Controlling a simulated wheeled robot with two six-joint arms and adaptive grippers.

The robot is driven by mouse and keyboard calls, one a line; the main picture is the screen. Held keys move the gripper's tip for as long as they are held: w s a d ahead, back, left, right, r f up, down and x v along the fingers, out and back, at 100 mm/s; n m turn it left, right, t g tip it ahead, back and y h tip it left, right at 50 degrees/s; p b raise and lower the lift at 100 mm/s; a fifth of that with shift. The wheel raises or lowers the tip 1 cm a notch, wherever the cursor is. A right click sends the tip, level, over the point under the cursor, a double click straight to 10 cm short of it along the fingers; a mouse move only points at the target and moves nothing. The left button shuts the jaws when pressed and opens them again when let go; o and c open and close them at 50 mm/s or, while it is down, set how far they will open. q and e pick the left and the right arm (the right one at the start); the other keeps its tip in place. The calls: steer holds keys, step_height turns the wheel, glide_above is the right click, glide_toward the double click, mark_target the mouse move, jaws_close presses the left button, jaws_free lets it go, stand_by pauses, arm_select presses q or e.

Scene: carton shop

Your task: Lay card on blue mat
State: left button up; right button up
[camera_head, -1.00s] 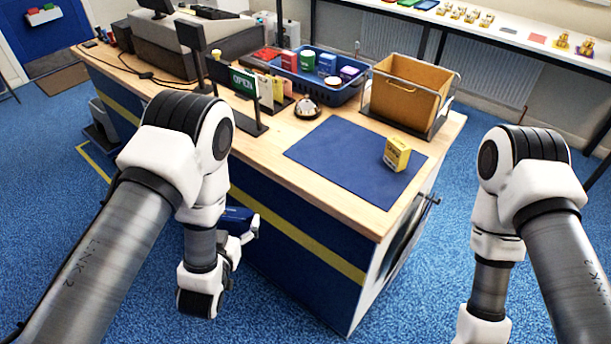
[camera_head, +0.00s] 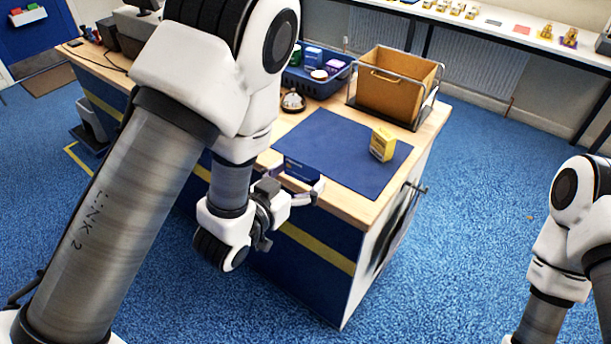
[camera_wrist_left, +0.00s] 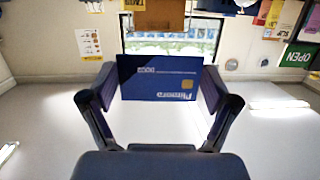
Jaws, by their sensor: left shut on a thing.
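The card is a dark blue rectangle with a gold chip and pale lettering; it fills the middle of the left wrist view (camera_wrist_left: 157,82). My left gripper (camera_wrist_left: 157,92) is shut on it, one finger at each side edge. In the head view the left gripper (camera_head: 299,180) holds the card (camera_head: 302,169) at the front edge of the counter, near the front left of the blue mat (camera_head: 335,140). I cannot tell its exact height above the counter. My right gripper is out of the frame; only its arm shows at lower right.
A yellow box (camera_head: 382,144) stands on the right part of the mat. Behind the mat are a service bell (camera_head: 293,102), a blue basket (camera_head: 335,88) with several boxes, and a brown carton (camera_head: 392,84) in a wire rack. The mat's left and middle are clear.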

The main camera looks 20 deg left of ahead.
arm_select(q)
steer(key=s+d+f+h+p, duration=0.1)
steer(key=s+d+f+p, duration=0.15)
steer(key=s+f, duration=0.3)
steer(key=b, duration=0.2)
glide_above(303, 186)
steer(key=shift+s+f+m, duration=0.2)
steer(key=shift+f+m, duration=0.2)
steer(key=shift+f, duration=0.3)
step_height(303, 186, down, 4)
steer(key=shift+w+r+p, duration=0.1)
steer(key=shift+w+p, duration=0.05)
steer(key=shift+p, duration=0.65)
steer(key=shift+a, duration=0.1)
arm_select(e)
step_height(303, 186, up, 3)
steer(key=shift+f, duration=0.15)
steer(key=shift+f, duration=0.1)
arm_select(q)
steer(key=o, duration=0.3)
steer(key=shift+f+b, duration=0.2)
steer(key=shift+b, duration=0.1)
steer(key=shift+o, duration=1.1)
